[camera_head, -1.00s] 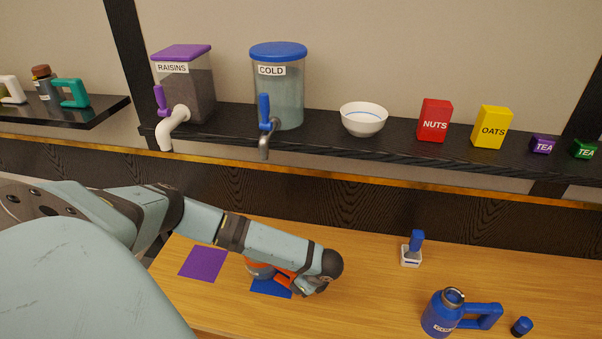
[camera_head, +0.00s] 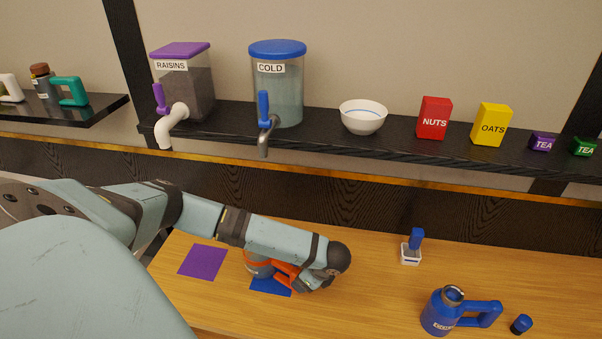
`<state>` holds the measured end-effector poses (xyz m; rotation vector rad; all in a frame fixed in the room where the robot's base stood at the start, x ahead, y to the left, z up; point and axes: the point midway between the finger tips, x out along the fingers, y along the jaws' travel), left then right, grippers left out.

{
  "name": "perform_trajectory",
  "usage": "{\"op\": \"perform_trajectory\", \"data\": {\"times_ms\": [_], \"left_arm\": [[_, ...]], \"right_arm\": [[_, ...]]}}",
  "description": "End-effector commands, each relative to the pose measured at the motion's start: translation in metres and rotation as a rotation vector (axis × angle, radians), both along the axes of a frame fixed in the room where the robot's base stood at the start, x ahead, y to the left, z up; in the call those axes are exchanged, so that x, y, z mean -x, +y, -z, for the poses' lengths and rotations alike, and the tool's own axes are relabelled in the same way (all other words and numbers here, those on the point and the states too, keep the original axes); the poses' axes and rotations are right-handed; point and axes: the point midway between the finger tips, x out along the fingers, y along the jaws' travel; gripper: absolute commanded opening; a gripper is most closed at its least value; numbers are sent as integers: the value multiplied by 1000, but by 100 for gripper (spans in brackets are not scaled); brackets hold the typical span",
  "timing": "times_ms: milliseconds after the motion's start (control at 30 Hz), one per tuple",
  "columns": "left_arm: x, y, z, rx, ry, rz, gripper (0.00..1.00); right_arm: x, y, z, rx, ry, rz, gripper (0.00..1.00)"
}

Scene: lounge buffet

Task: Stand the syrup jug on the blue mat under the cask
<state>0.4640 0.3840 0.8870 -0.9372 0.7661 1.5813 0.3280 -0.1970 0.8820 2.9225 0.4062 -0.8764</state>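A jug with a grey body and orange trim and handle (camera_head: 258,266), which I take to be the syrup jug, stands at the back left edge of the blue mat (camera_head: 268,286). My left forearm hides its top, and I see no label on it. The cask with the blue lid marked COLD (camera_head: 278,90) is on the shelf above, its metal spout over the counter. My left gripper (camera_head: 308,285) is at the right of the jug, close to its orange handle. Its fingers are mostly hidden, so I cannot tell whether they touch the handle. My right gripper is out of view.
A purple mat (camera_head: 203,262) lies left of the blue mat. A blue flask with a handle (camera_head: 440,314), a small blue cap (camera_head: 521,324) and a small white-and-blue item (camera_head: 411,251) are at the right. The counter (camera_head: 370,290) between is clear. The shelf (camera_head: 310,136) overhangs behind.

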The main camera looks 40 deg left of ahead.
Motion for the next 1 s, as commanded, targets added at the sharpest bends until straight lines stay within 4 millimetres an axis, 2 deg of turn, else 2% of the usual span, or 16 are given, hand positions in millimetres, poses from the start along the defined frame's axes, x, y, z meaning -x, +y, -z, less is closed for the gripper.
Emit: {"op": "perform_trajectory", "data": {"times_ms": [100,300,467,567,667,800,900,1000], "left_arm": [[-3,-14,-23,2,-3,1,61],[-7,-31,-57,2,-3,1,61],[-8,-39,-71,1,-1,0,61],[-6,-51,-67,34,-16,3,61],[2,-83,-49,139,-65,-1,61],[20,-156,-15,404,-196,-56,61],[33,-203,-1,607,-305,-144,61],[45,-237,5,787,-415,-261,61]], "right_arm": [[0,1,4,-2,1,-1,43],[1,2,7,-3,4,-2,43],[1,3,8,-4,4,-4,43],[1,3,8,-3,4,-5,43],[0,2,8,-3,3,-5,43],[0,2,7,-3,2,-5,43],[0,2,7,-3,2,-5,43],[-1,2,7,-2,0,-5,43]]}}
